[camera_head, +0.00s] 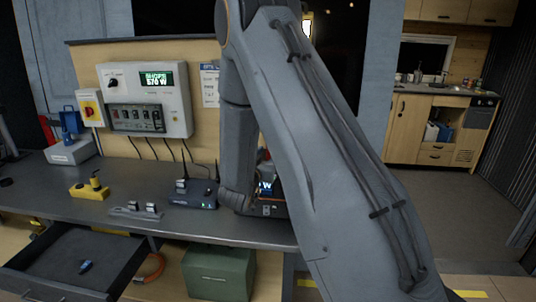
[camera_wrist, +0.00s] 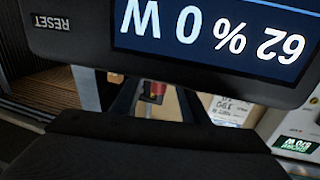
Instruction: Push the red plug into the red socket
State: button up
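My gripper (camera_wrist: 158,105) shows in the wrist view as two dark fingers with a gap between them. A small red and black piece (camera_wrist: 153,90) shows in that gap. It looks like the red plug, but I cannot tell whether the fingers touch it. In the wrist view a black power unit (camera_wrist: 85,45) with a lit display, upside down, fills the top. The same unit shows partly behind my arm in the head view (camera_head: 270,209), where my gripper is hidden. I cannot make out the red socket in either view.
A dark bench (camera_head: 235,225) carries a router (camera_head: 190,193), a grey strip (camera_head: 137,210) and a yellow block (camera_head: 90,188). A meter box (camera_head: 180,105) with hanging cables is on the back panel.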

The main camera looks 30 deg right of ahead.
jog(key=b+v, duration=0.2)
jog(key=v, duration=0.6)
jog(key=shift+d, duration=0.1)
dwell(0.4)
